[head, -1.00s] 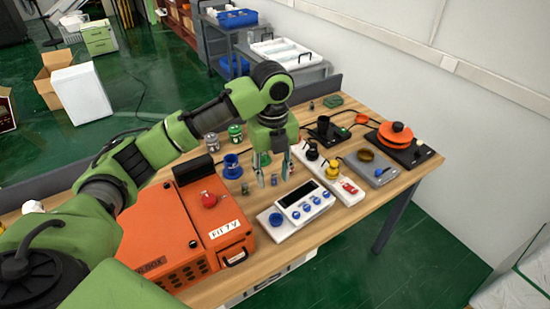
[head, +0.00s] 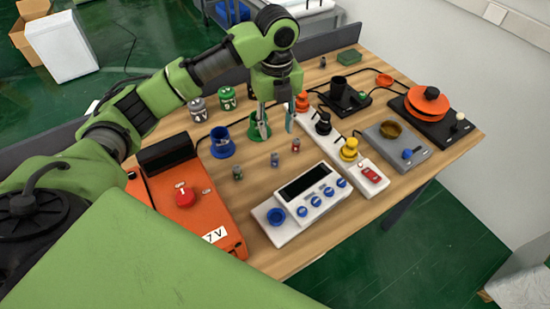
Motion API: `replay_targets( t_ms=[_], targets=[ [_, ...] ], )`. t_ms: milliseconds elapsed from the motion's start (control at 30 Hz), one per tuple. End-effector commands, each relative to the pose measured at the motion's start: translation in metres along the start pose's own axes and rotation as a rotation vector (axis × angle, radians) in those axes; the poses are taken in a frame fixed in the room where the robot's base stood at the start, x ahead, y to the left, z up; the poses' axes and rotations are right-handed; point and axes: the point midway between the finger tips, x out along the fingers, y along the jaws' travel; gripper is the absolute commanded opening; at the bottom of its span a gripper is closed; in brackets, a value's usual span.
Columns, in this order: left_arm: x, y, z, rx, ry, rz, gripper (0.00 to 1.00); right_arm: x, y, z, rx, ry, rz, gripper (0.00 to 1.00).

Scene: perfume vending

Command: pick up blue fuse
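The blue fuse (head: 275,160) is a small upright cylinder on the wooden table, in a loose row between a green fuse (head: 238,173) and a red fuse (head: 296,145). My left gripper (head: 277,127) points downward above and behind this row in the head view. Its two fingers are spread apart with nothing visible between them. Its fingertips do not touch the blue fuse. The left finger overlaps a green cup-like holder (head: 254,131) behind it. A blue holder (head: 222,147) stands to the left. My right gripper is not in view.
A white meter with blue knobs (head: 304,205) lies in front of the fuses. A white strip with black, yellow and red parts (head: 340,157) is at right. An orange box (head: 203,205) is at left. Bare tabletop surrounds the fuses.

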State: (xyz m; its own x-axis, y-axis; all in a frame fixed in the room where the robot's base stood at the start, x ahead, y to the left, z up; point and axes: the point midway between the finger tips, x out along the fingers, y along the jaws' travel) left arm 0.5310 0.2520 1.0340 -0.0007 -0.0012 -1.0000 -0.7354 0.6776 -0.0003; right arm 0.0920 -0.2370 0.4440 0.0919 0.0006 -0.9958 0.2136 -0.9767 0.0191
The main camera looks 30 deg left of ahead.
Motion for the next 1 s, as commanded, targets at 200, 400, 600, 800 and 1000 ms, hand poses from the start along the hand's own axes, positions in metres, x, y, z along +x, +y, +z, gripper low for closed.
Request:
replay_targets(
  t_ms=[200, 400, 600, 800, 1000],
  targets=[
    [0.033, 0.002, -0.001, -0.001, 0.004, 0.006, 0.37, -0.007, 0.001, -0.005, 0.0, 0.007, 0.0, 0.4],
    [0.069, 0.001, 0.0, 0.0, 0.003, 0.004, 0.37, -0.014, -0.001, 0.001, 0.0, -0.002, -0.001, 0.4],
    [0.086, 0.001, 0.0, 0.0, 0.002, 0.002, 0.37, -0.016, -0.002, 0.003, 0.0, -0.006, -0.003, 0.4],
    [0.108, 0.003, 0.003, -0.002, 0.004, 0.005, 0.37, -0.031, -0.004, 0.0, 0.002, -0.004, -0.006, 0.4],
    [0.134, 0.003, 0.004, 0.001, 0.001, 0.002, 0.37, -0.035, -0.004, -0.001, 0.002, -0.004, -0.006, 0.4]
  ],
)
